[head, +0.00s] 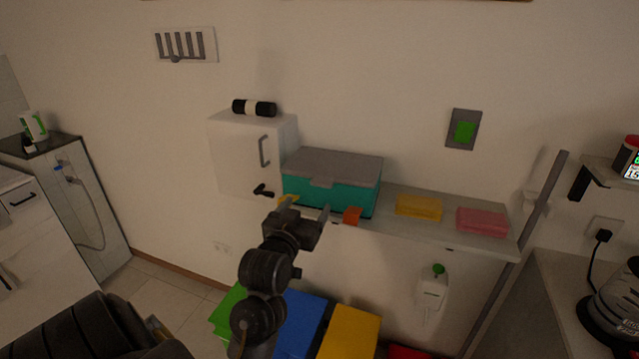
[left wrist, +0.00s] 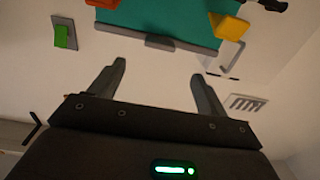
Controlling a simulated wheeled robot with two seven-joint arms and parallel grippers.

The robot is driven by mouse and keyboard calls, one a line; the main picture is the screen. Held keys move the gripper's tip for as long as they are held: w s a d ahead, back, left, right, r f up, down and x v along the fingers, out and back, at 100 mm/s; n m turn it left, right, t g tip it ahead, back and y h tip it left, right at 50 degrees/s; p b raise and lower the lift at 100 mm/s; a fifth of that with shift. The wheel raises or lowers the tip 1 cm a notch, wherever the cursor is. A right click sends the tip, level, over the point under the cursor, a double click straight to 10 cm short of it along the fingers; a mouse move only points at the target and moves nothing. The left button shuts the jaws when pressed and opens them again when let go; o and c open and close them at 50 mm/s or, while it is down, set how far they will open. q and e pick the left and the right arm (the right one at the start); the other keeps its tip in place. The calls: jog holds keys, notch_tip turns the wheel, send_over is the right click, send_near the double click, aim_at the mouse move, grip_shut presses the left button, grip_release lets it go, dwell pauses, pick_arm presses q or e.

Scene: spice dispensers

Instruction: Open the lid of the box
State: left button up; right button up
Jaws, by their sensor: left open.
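The box has a teal body (head: 300,190) and a grey lid (head: 335,165) with a tab at its front edge. It stands on a wall shelf (head: 480,243) and the lid is shut. My left gripper (head: 304,212) is open and empty, in front of and a little below the box's front. In the left wrist view, my left gripper (left wrist: 158,70) has its two fingers spread towards the teal box front (left wrist: 165,18). The lid's grey edge and tab (left wrist: 163,42) lie beyond the fingertips, and I see no contact. My right gripper is not in view.
A white cabinet (head: 235,160) with a dark handle adjoins the box on the left. An orange block (head: 352,216) and a yellow block (head: 288,200) are by the box's front. Yellow (head: 419,207) and pink (head: 482,221) blocks lie to the right. Coloured bins (head: 350,330) stand below.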

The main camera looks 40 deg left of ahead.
aim_at(320, 185)
pick_arm(q)
jog(key=p+x, duration=0.2)
jog(key=x, duration=0.7)
jog(key=shift+w+a+r, duration=0.1)
jog(key=shift+w+a, duration=0.05)
jog(key=shift+w, duration=0.2)
jog(key=shift+w+a, duration=0.25)
jog(key=shift+w, duration=0.3)
